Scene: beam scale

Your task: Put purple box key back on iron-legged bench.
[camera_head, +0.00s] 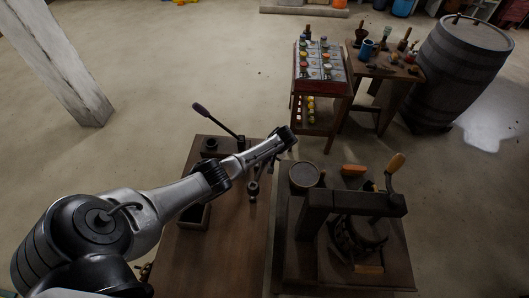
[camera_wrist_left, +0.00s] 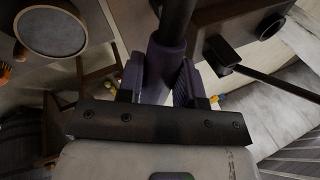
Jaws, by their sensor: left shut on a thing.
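My left gripper (camera_head: 286,138) reaches over the far end of a brown wooden bench (camera_head: 225,245). In the left wrist view my left gripper (camera_wrist_left: 160,85) is shut on the purple handle of the box key (camera_wrist_left: 164,62). Its dark shaft runs up out of the picture, so its far end is hidden. In the head view I cannot make the key out clearly at the gripper. A tool table (camera_head: 412,72) stands at the back right; I cannot tell which table is the iron-legged bench. My right gripper is not in view.
A purple-tipped lever (camera_head: 218,120) rises from the near bench's far left. A round dish (camera_head: 304,175) and a cranked machine (camera_head: 350,205) stand to the right. A sloped rack (camera_head: 320,67) and a barrel (camera_head: 460,70) stand behind. Floor at left is mostly clear.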

